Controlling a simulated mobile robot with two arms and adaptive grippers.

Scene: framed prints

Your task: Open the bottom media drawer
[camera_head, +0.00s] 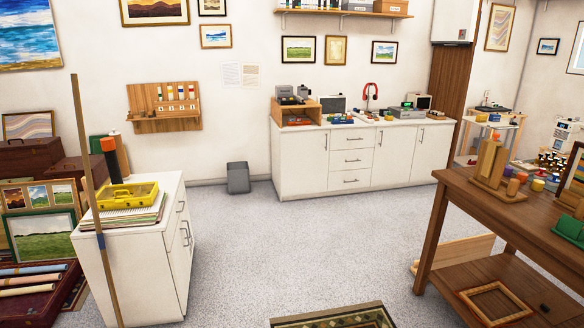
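A long white cabinet (300,165) stands against the back wall. A smaller white cabinet (140,265) stands at the left. Its right-hand face has dark handles and is seen at a steep angle; its fronts look shut. The frame does not show which cabinet holds the media drawer. Neither of my grippers is in view.
Open grey floor (270,240) lies between the cabinets. A wooden table (450,205) stands at the right, a wooden pole (90,170) at the left cabinet's front. A grey bin (238,178) sits by the back wall; a patterned framed piece (345,320) is at the bottom edge.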

